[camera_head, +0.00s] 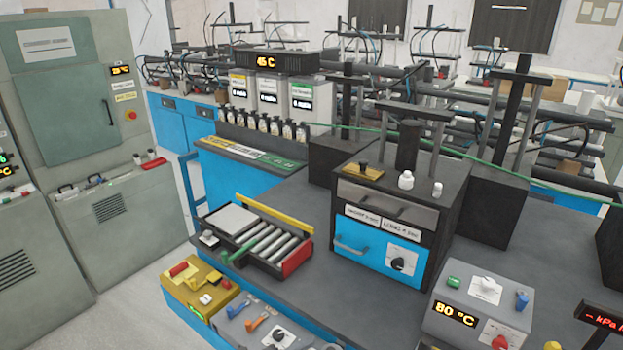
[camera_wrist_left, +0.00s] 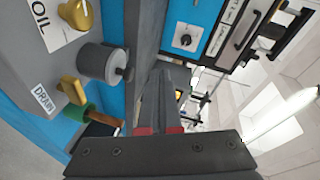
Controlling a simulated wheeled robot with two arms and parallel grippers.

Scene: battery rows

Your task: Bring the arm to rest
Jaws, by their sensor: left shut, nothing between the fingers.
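My left gripper (camera_wrist_left: 168,78) shows in the left wrist view, with its dark fingers together and nothing between them. Red parts show at the base of the fingers, above my dark wrist plate. The fingers point up the picture, beside a grey edge and a blue front. I cannot make out my left gripper or arm in the head view. My right gripper is in neither view.
In the left wrist view, a grey cylinder (camera_wrist_left: 101,63) and a yellow knob (camera_wrist_left: 78,13) stick out left of the fingers. In the head view, a roller tray (camera_head: 262,240), a blue-fronted press (camera_head: 375,255) and an 80 °C control box (camera_head: 475,310) crowd the grey bench.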

